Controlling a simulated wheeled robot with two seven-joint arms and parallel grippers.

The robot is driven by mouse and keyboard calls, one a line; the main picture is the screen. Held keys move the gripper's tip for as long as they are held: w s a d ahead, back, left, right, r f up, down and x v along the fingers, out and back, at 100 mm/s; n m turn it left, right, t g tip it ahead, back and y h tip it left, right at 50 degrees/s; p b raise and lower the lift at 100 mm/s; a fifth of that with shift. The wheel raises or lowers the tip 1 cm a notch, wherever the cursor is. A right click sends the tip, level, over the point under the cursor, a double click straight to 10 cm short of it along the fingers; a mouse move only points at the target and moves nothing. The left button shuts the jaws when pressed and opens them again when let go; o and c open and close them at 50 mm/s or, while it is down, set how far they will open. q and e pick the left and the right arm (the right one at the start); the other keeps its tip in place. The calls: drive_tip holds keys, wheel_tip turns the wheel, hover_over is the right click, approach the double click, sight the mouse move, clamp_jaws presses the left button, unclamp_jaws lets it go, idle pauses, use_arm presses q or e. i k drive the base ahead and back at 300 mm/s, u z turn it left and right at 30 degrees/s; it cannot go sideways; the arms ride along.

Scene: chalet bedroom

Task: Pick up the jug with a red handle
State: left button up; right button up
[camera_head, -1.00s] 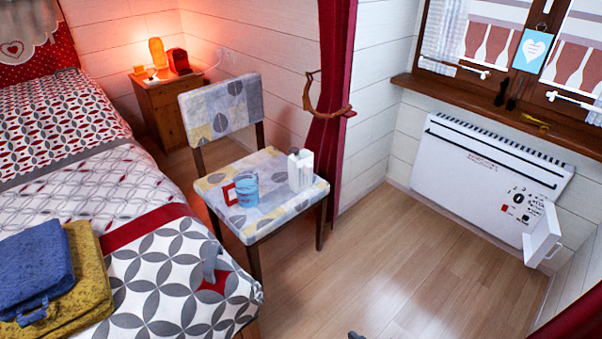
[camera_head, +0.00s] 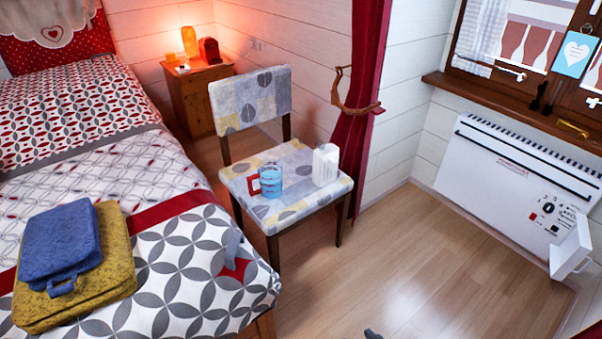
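The jug (camera_head: 271,183) is light blue with darker bands and a red squared handle (camera_head: 255,185) on its left side. It stands upright on the seat of the patterned chair (camera_head: 235,185), left of a white carton-like container (camera_head: 325,165).
The bed (camera_head: 170,290) with folded blue and yellow cloth-like items (camera_head: 62,245) is left of the chair. A red curtain (camera_head: 365,110) hangs behind it. A white heater (camera_head: 500,165) stands at right. The wooden floor (camera_head: 420,250) between is clear.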

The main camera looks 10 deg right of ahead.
sight(268, 182)
drive_tip(key=z, duration=1.35)
drive_tip(key=i, duration=2.7)
drive_tip(key=u, duration=2.65)
drive_tip(key=i, duration=0.45)
drive_tip(key=z, duration=0.05)
